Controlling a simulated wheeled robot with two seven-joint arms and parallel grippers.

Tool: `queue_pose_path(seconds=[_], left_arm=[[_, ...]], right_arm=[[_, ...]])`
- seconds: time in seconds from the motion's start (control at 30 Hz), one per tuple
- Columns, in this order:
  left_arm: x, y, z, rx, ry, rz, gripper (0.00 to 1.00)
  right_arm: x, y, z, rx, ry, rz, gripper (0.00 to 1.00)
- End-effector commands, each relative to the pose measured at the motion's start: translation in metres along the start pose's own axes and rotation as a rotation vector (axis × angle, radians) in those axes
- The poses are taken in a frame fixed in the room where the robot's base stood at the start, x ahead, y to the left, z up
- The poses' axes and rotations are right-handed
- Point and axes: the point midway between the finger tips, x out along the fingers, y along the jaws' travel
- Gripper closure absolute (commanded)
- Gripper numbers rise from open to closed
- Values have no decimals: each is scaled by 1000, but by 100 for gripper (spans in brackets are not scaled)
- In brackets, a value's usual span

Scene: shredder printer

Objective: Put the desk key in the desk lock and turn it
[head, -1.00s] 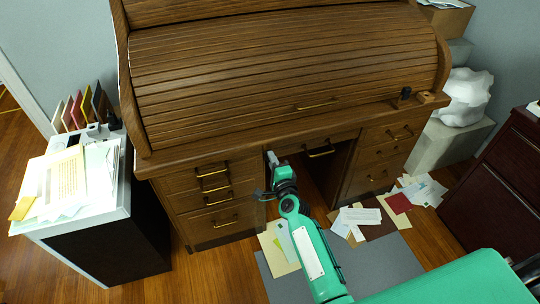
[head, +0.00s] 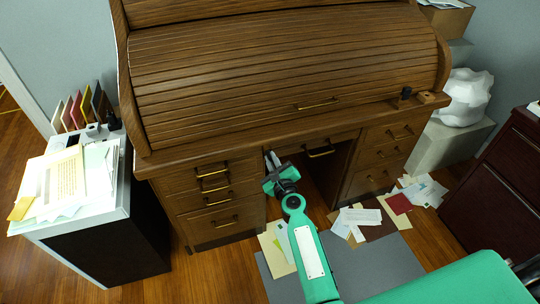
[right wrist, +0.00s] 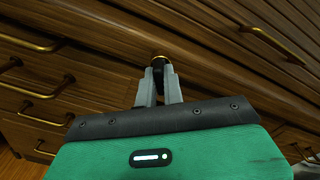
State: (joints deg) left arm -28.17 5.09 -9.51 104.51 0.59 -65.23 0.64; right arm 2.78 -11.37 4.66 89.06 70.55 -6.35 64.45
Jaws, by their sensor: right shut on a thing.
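My right gripper (head: 272,158) reaches up to the front of the brown roll-top desk (head: 280,75), just under its ledge, left of the knee opening. In the right wrist view its two grey fingers (right wrist: 159,88) are shut on a small dark piece, the desk key (right wrist: 158,72), mostly hidden between them. A round brass ring, the desk lock (right wrist: 158,58), sits right at the fingertips, in line with the key. The key appears to meet the lock, but how deep it sits is hidden. My left gripper is not in view.
Brass-handled drawers (head: 213,185) flank the knee opening. Papers (head: 360,218) lie on the floor beside a grey mat (head: 375,265). A paper-covered cabinet (head: 115,215) stands at left, a dark red cabinet (head: 500,170) at right. A small black object (head: 405,93) stands on the desk ledge.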

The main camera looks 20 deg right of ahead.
Motion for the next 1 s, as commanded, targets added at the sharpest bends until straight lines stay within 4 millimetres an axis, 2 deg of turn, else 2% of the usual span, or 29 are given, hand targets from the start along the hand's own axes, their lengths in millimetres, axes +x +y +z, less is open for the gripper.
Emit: queue_pose_path(seconds=[0.07, 0.17, 0.2, 0.3, 0.5, 0.53, 0.6, 1.0], left_arm=[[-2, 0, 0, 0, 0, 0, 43], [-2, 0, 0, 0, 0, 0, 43], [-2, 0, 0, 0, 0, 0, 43], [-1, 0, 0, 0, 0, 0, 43], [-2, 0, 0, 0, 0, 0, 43], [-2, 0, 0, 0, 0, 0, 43], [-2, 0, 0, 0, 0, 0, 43], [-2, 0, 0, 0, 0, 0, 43]], right_arm=[[0, 0, 0, 98, 2, 0, 100], [0, 1, 0, 143, 1, 1, 100], [0, 1, 0, 144, 1, 0, 87], [1, 2, 1, 143, 0, 0, 68], [2, 1, 3, 141, -2, -2, 66], [2, 1, 3, 141, -2, -2, 64], [2, 0, 3, 141, -3, -2, 51], [-3, 0, 4, 140, -3, -3, 51]])
